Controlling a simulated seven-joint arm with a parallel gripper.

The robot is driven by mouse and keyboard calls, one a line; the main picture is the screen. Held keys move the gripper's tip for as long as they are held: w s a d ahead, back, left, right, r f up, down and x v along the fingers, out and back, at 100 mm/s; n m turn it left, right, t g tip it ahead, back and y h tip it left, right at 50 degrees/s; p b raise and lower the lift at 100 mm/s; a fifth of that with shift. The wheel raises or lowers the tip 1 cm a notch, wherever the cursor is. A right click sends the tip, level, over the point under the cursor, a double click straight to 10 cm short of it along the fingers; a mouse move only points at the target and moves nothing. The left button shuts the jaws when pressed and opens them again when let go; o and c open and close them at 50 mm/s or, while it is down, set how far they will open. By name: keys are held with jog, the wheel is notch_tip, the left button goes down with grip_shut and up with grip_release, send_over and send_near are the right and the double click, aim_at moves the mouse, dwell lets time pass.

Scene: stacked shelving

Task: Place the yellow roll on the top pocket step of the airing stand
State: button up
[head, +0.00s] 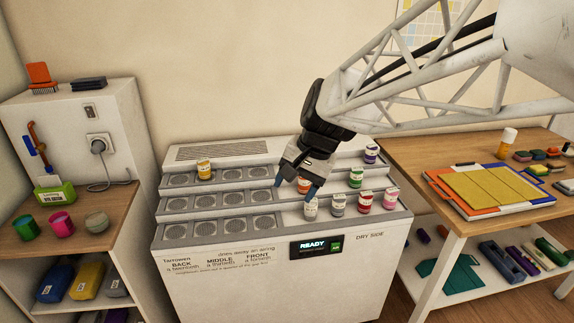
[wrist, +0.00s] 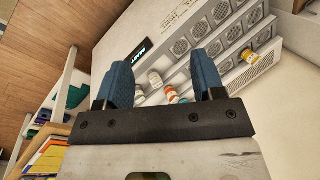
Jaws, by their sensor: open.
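The yellow roll (head: 204,170), with a pale label band, stands upright in a left-hand pocket of the top, back step of the airing stand (head: 280,268). In the wrist view a yellow-orange roll (wrist: 248,56), probably the same one, stands far beyond the fingers. My gripper (head: 296,187) is open and empty, pointing down over the right half of the stand, well to the right of the yellow roll. Its blue fingers also show in the wrist view (wrist: 164,82), spread apart. My gripper and arm hide part of the steps behind them.
Below my gripper are a white roll (head: 310,210), a grey roll (head: 337,205) and an orange-red roll (head: 303,186). Green (head: 356,178), purple (head: 371,154) and pink (head: 390,200) rolls stand further right. Left pockets are mostly free. A wooden table (head: 405,160) stands right.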

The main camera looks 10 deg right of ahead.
jog(key=s+d+f+n+h, duration=0.1)
jog(key=s+d+n+h, duration=0.1)
jog(key=s, duration=0.7)
jog(key=s+d+f+n+t+h, duration=0.1)
jog(key=s+d+f+n+h, duration=0.1)
jog(key=s, duration=0.7)
jog(key=shift+s+d+n, duration=0.15)
jog(key=shift+d+n, duration=0.45)
jog(key=shift+d, duration=0.8)
